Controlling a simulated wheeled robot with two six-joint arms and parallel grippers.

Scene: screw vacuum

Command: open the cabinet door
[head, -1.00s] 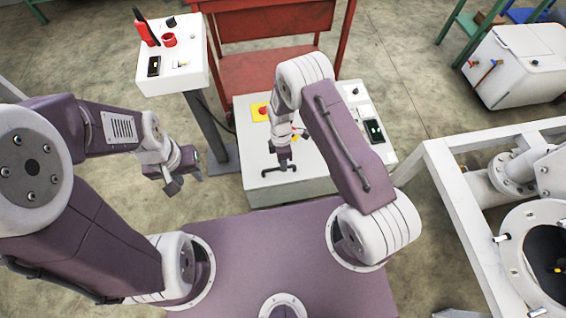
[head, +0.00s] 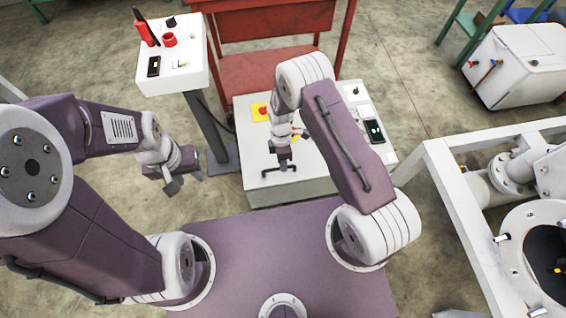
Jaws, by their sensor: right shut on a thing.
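The white cabinet (head: 310,183) stands in front of my base, with its top facing up to me. A dark bar handle (head: 270,173) lies along the near edge of its top. My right gripper (head: 285,166) points down at this handle and is shut on it. My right arm hides much of the cabinet's middle. My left gripper (head: 184,184) hangs in the air left of the cabinet, apart from it. Its fingers look spread, with nothing between them.
A yellow-based red button (head: 261,111) and a dark phone-like device (head: 374,131) are on the cabinet. A white pedestal (head: 170,88) stands behind left, a red workbench (head: 270,67) behind. A white metal frame (head: 455,200) stands close on the right. Floor shows at left.

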